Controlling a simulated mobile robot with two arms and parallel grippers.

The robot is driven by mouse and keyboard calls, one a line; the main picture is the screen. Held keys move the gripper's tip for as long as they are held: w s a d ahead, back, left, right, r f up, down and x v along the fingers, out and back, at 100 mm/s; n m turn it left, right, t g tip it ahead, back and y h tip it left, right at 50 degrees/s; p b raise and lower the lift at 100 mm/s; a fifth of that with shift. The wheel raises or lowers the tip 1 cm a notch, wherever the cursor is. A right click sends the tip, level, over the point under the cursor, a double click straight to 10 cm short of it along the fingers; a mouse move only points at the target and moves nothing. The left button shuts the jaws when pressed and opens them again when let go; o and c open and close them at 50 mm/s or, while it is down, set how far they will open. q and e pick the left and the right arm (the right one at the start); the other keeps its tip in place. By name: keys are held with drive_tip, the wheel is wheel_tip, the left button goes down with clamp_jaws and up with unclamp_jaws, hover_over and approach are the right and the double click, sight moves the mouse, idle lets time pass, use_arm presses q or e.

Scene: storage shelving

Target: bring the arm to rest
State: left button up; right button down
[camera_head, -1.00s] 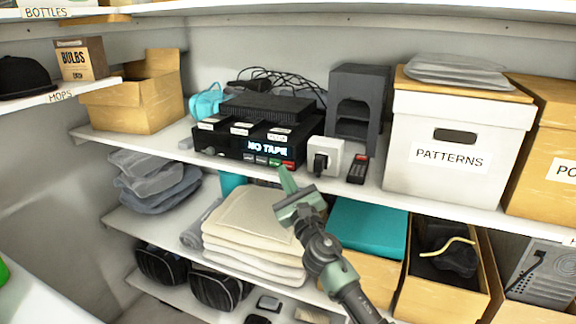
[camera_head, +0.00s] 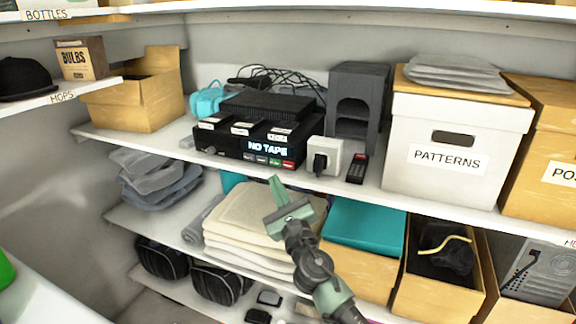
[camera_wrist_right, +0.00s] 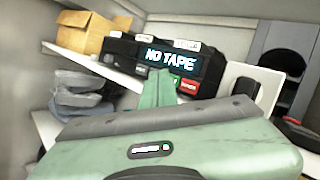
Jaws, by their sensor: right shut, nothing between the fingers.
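My right gripper (camera_head: 276,190) is shut and empty. In the head view it hangs in front of the shelving, below the edge of the middle shelf, with folded cream cloths (camera_head: 240,225) behind it. Its arm comes up from the lower right. In the right wrist view the shut green fingers (camera_wrist_right: 157,90) point at the black tape player (camera_wrist_right: 170,62), whose display reads NO TAPE. The tape player also shows on the middle shelf in the head view (camera_head: 235,147). My left gripper is not in view.
A white socket box (camera_head: 325,157) and a small remote (camera_head: 357,168) stand near the shelf edge, right of the player. A white PATTERNS box (camera_head: 455,150) is farther right. Below are a teal-lidded box (camera_head: 365,228) and an open box (camera_head: 410,285). Open space lies in front at lower left.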

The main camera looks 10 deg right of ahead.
idle(0.3)
drive_tip(key=s+d+f+m+g+h, duration=0.1)
drive_tip(key=d+f+m+g, duration=0.35)
drive_tip(key=f, duration=0.85)
drive_tip(key=s+d+f+m+g+h, duration=0.1)
drive_tip(key=s+f+m+h, duration=0.1)
drive_tip(key=f+m, duration=0.8)
drive_tip(key=s+d+f+m+g, duration=0.2)
drive_tip(key=s+f+m, duration=0.2)
drive_tip(key=s+f, duration=0.5)
drive_tip(key=s+d+f+m+g+h, duration=0.1)
drive_tip(key=s+d+f+m+g, duration=0.4)
drive_tip(key=f, duration=0.8)
drive_tip(key=s+f+m, duration=0.2)
drive_tip(key=s+f, duration=0.6)
drive_tip(key=f, duration=0.3)
drive_tip(key=s+d+f+m+g, duration=0.1)
drive_tip(key=s+f+m, duration=0.4)
drive_tip(key=s, duration=0.7)
drive_tip(key=s+d+f+m+g, duration=0.2)
drive_tip(key=s+f+m+g, duration=0.2)
drive_tip(key=s, duration=0.9)
drive_tip(key=s+d+f+m+g, duration=0.2)
drive_tip(key=s+f+m, duration=0.4)
drive_tip(key=s, duration=0.7)
drive_tip(key=shift+s+d+m+h, duration=0.15)
drive_tip(key=shift+m+h, duration=0.25)
drive_tip(key=shift+m, duration=0.25)
